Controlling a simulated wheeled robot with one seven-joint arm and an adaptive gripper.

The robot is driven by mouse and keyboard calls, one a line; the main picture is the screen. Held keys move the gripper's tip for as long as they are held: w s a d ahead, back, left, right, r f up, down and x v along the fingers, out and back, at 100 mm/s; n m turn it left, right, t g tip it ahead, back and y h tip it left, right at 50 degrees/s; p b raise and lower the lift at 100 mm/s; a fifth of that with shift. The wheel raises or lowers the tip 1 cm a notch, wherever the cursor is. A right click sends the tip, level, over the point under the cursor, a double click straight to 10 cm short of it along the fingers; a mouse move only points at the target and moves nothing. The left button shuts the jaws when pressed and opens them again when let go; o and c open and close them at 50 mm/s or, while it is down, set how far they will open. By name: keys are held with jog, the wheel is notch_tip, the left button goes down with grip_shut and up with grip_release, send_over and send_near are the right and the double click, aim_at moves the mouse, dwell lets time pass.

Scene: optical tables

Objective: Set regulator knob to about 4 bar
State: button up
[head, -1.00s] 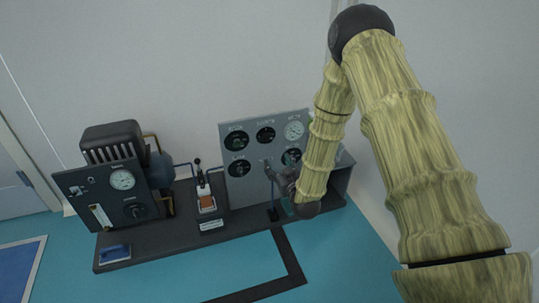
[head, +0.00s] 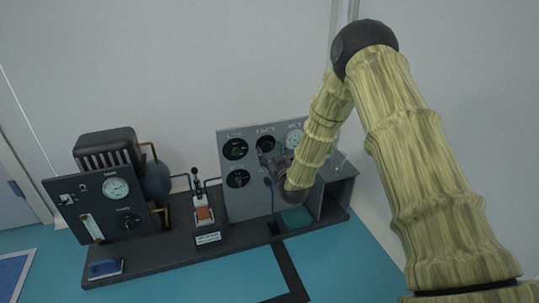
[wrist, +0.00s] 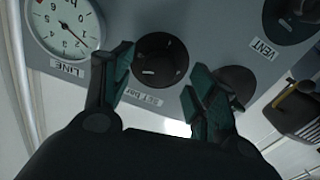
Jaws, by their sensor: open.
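The regulator knob (wrist: 160,60), dark and round with a short pale mark, sits on the grey panel near an upside-down "SET bar" label in the wrist view. My gripper (wrist: 160,88) is open. Its two green-padded fingers stand either side of the knob's lower part in the picture, with no clear contact; the depth gap cannot be told. The white LINE gauge (wrist: 62,25) is left of the knob; it also shows in the head view (head: 293,138), beside my arm.
The VENT knob (wrist: 290,18) is to the right in the wrist view. The panel (head: 228,205) carries other black dials. Left of it stand a lever unit (head: 204,212) and a tank unit with a gauge (head: 115,188). A green pad (head: 296,218) lies below my arm.

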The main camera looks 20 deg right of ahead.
jog(key=shift+w, duration=1)
jog(key=c, duration=1)
jog(key=shift+r+m, duration=0.1)
jog(key=shift+m, duration=0.2)
